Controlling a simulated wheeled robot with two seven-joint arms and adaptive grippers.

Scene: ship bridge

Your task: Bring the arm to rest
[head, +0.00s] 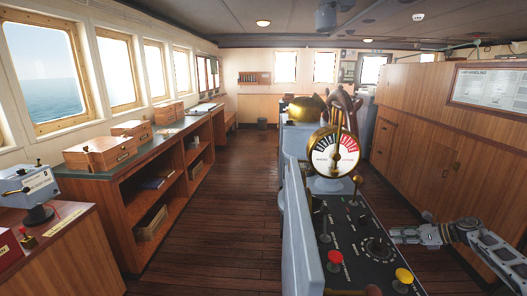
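My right arm comes in from the lower right in the head view. Its gripper (399,235) points left, over or beside the right edge of the control console (345,222). The fingers are small in the picture, and I cannot tell whether they are open or shut. I see nothing clearly held in it. My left gripper is not in view.
The console carries a red knob (335,257), a yellow knob (403,276), levers and a round gauge (333,152). A ship's wheel (345,104) stands behind it. A long counter (142,142) with wooden boxes runs along the left. The plank floor (235,200) between is clear.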

